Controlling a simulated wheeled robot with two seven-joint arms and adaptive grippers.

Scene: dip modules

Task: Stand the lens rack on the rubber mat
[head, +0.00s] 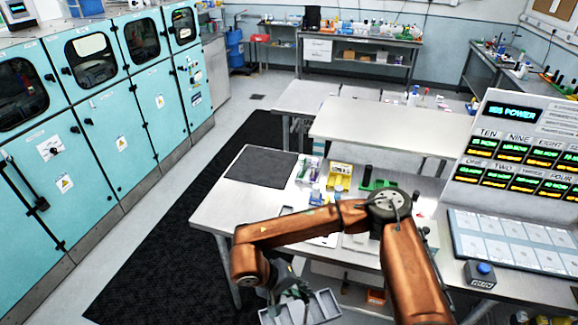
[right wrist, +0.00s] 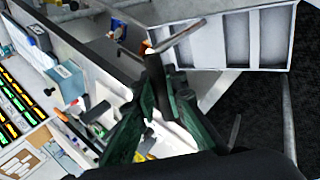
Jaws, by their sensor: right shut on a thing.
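The lens rack (head: 322,305) is a pale grey tray-like frame with several compartments, at the bottom of the head view. My right gripper (head: 293,293) is shut on it and holds it in the air, off the near side of the workbench. In the right wrist view the rack (right wrist: 240,42) fills the upper right, its divided face showing, and my right gripper (right wrist: 165,85) meets its lower left edge. The rubber mat (head: 258,168) is a dark grey square lying flat and bare on the bench's far left corner. My left gripper is out of view.
The workbench (head: 222,205) carries a yellow tray (head: 340,176), small bottles, a green holder (head: 377,184) and other small items right of the mat. Dark floor matting lies left of the bench.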

